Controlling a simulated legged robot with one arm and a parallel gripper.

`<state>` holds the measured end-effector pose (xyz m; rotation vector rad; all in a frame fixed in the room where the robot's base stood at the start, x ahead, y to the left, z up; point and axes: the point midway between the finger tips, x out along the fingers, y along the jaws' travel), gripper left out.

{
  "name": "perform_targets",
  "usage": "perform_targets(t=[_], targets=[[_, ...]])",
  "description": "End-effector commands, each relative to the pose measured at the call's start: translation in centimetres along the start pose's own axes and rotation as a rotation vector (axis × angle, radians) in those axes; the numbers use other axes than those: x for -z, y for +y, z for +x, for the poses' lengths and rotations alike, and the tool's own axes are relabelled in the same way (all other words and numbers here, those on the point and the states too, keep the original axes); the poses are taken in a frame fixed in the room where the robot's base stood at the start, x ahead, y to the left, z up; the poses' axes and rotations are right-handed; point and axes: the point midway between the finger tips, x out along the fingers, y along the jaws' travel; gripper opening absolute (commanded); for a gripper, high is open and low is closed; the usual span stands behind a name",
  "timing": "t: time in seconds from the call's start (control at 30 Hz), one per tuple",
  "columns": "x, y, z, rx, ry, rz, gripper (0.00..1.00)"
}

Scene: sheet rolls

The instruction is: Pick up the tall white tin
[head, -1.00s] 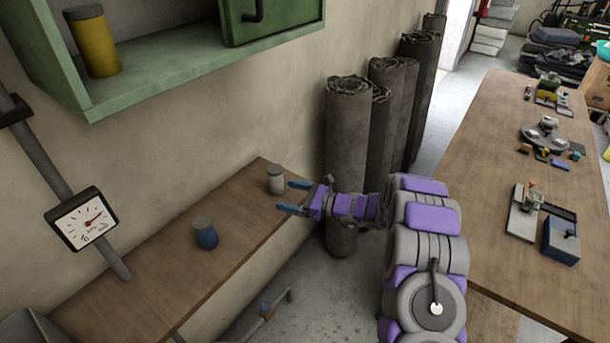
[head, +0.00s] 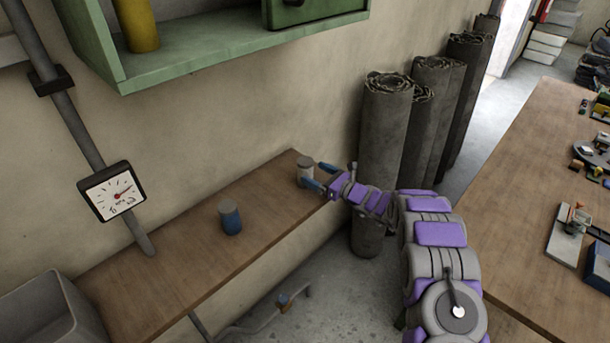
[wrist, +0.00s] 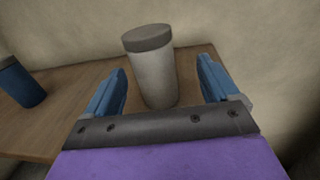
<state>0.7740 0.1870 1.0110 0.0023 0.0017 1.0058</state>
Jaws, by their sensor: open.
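The tall white tin (head: 305,174), with a grey lid, stands upright near the far right end of the wooden wall bench. In the wrist view the tin (wrist: 155,78) shows between and beyond the two blue fingers. My gripper (head: 318,177) is open, with its fingertips close to the tin in the head view. In the wrist view the gripper (wrist: 165,92) has its left finger nearer the tin than its right one. I cannot tell whether either finger touches it.
A blue tin with a grey lid (head: 231,218) stands on the bench (head: 185,255), left of the white tin. A green wall cabinet (head: 210,55) hangs above. Dark sheet rolls (head: 384,135) stand by the wall beyond the bench end. A grey bin (head: 45,315) is at the near left.

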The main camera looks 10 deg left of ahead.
Motion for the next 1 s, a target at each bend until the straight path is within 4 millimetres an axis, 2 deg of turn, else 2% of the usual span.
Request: perform_targets(t=[0.23, 0.5, 0.93, 1.0], targets=[[0.0, 0.5, 2.0, -0.003, 0.002, -0.006, 0.88], [-0.1, 0.9, 5.3, -0.004, 0.002, -0.006, 0.88], [-0.3, 0.8, 6.2, 0.0, 0.003, -0.003, 0.88], [-0.3, 0.8, 6.4, -0.001, 0.004, -0.003, 0.82]])
